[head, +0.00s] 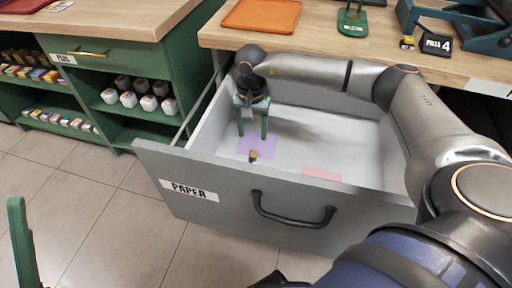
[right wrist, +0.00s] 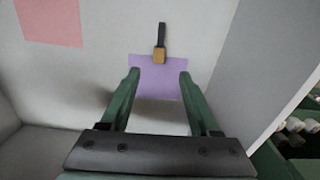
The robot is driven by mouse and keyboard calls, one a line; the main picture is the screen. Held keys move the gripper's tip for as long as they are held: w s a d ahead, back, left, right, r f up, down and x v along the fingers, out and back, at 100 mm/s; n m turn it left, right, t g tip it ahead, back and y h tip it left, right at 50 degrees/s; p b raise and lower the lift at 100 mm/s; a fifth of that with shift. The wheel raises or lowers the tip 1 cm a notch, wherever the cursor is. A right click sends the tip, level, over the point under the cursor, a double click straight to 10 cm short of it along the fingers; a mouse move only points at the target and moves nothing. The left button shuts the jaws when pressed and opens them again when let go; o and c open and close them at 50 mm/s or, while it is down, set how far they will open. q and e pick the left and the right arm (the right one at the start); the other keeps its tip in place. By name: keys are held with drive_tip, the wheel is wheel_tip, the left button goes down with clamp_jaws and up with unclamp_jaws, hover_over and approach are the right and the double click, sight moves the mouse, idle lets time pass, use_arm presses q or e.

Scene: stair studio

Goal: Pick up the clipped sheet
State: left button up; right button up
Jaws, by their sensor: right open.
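The clipped sheet is a purple sheet (head: 258,143) lying on the floor of the open drawer labelled PAPER (head: 235,212). A brass and black clip (head: 253,155) sits on its edge nearest the drawer front. My right gripper (head: 252,137) is open and empty, pointing down inside the drawer over the purple sheet. In the right wrist view the sheet (right wrist: 157,82) shows between and beyond the fingertips (right wrist: 158,73), with the clip (right wrist: 160,52) past them at its far edge. My left gripper (head: 22,243) shows only in part at the lower left.
A pink sheet (head: 321,173) lies in the drawer to the right. Drawer walls surround my right gripper. The workbench (head: 340,50) above holds an orange tray (head: 262,15) and a PULLS 4 sign (head: 437,44). Green shelves stand at left; the tiled floor before them is clear.

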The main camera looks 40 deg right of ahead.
sight(254, 153)
wheel_tip(254, 153, down, 4)
drive_tip(key=shift+r, duration=0.25)
wheel_tip(254, 153, down, 5)
drive_tip(key=shift+s+f+b, duration=0.1)
drive_tip(key=shift+f+b, duration=0.1)
drive_tip(key=shift+b, duration=1)
drive_tip(key=shift+c, duration=0.4)
drive_tip(key=shift+r, duration=0.1)
clamp_jaws()
